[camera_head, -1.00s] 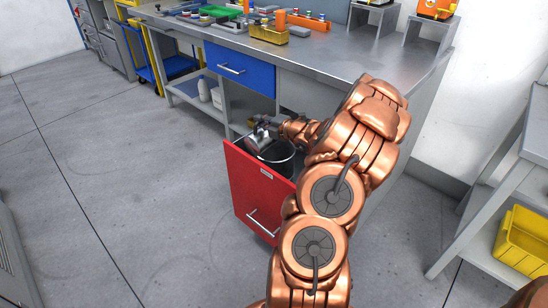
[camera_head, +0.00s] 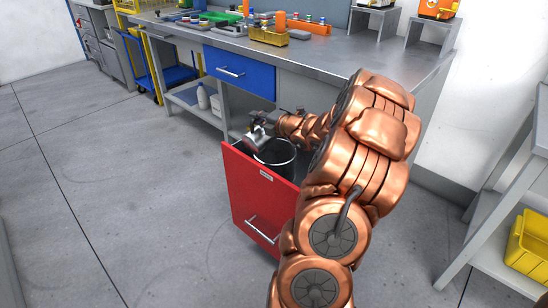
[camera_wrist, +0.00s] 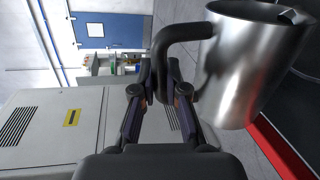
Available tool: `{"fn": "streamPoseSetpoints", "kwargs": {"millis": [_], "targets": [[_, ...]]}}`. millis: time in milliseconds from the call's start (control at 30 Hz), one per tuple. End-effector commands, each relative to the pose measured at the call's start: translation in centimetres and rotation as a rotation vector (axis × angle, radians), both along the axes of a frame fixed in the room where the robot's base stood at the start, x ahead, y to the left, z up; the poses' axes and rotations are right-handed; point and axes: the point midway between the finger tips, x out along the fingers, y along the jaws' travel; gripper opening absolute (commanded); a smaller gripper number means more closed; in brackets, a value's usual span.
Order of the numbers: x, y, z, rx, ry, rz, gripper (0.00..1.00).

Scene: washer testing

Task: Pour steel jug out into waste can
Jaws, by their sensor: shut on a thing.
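The steel jug (camera_wrist: 245,65) has a shiny body and a dark handle (camera_wrist: 165,50). My gripper (camera_wrist: 160,90) is shut on that handle. In the head view, the jug (camera_head: 257,139) is small and held above the near left rim of the waste can (camera_head: 287,165). The waste can is a dark bin with a light rim, standing in the pulled-out red drawer (camera_head: 250,195). The jug looks tilted in the head view. Its contents cannot be seen. My gripper (camera_head: 262,123) is small and partly hidden in the head view.
The steel workbench (camera_head: 320,60) stands above the drawer, with a shut blue drawer (camera_head: 240,70) and several small items on top. A yellow bin (camera_head: 527,245) sits on a shelf at right. The floor at left is clear.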

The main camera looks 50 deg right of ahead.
Motion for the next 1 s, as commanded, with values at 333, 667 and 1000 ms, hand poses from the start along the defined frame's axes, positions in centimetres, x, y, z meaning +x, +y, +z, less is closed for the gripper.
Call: {"fn": "streamPoseSetpoints", "kwargs": {"millis": [333,667,1000], "targets": [[0.0,1.2,0.3,-0.064,0.0,0.0,0.0],[-0.1,2.5,1.0,-0.122,0.002,0.0,0.0],[0.0,3.5,1.5,-0.18,0.002,-0.002,0.0]]}}
